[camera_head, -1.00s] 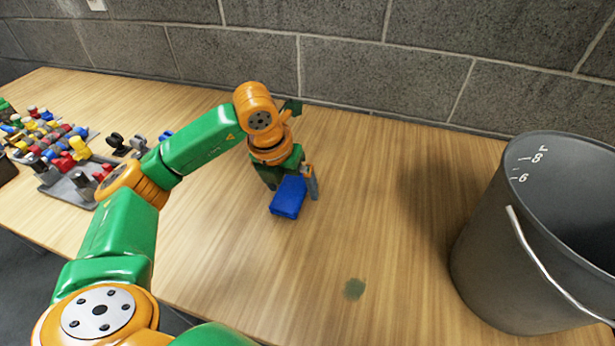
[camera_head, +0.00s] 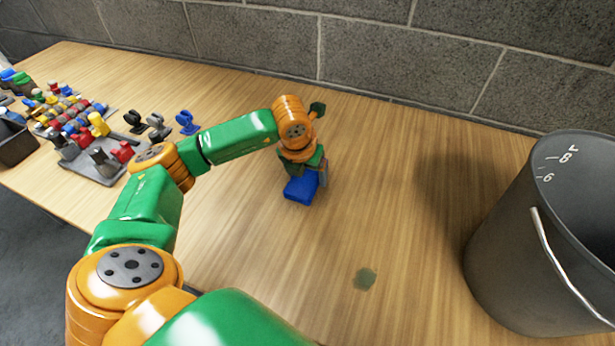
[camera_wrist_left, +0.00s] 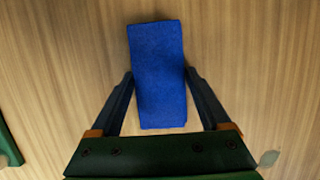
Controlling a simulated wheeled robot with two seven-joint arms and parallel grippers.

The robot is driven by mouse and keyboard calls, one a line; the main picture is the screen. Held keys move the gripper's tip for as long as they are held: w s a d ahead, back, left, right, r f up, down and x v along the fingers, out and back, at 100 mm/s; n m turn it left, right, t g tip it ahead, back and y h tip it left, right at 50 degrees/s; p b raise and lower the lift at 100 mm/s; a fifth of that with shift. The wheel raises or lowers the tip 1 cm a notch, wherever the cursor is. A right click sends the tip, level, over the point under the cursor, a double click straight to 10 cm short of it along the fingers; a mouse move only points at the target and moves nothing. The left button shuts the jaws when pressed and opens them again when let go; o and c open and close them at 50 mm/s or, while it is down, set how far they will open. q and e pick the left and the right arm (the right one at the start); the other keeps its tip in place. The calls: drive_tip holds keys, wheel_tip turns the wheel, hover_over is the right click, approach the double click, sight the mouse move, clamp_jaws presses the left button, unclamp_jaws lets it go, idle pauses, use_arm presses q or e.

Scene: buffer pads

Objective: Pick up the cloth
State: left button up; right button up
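The blue cloth (camera_head: 299,192) is a folded, oblong pad on the wooden table, near the middle of the head view. My left gripper (camera_head: 310,184) points down over it, and its body hides the cloth's far part. In the left wrist view the cloth (camera_wrist_left: 158,60) lies lengthwise between the two spread fingers of my left gripper (camera_wrist_left: 160,73). The fingertips are close beside the cloth's long edges; I cannot tell whether they touch it. My right gripper is not in view.
A large dark bucket (camera_head: 515,255) with a wire handle stands at the right. A greenish stain (camera_head: 365,279) marks the table (camera_head: 400,210) in front of the cloth. A grey rack (camera_head: 95,168) with coloured parts and several loose clips are at the left. A block wall closes the back.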

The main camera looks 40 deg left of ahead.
use_arm(q)
drive_tip(key=shift+c, duration=1.3)
drive_tip(key=shift+r, duration=0.1)
drive_tip(key=shift+w+r, duration=0.1)
drive_tip(key=shift+r, duration=0.25)
drive_tip(key=s+d+r, duration=0.1)
drive_tip(key=r, duration=0.1)
drive_tip(key=s+d+r, duration=0.1)
drive_tip(key=r, duration=0.2)
drive_tip(key=s+d+r, duration=0.1)
drive_tip(key=r, duration=0.2)
drive_tip(key=shift+s+d+r, duration=0.1)
drive_tip(key=shift+s, duration=0.25)
drive_tip(key=s+d+r+p, duration=0.1)
drive_tip(key=s+d+r, duration=0.3)
drive_tip(key=s+d, duration=0.2)
drive_tip(key=shift+s+p, duration=0.35)
drive_tip(key=shift+s, duration=0.2)
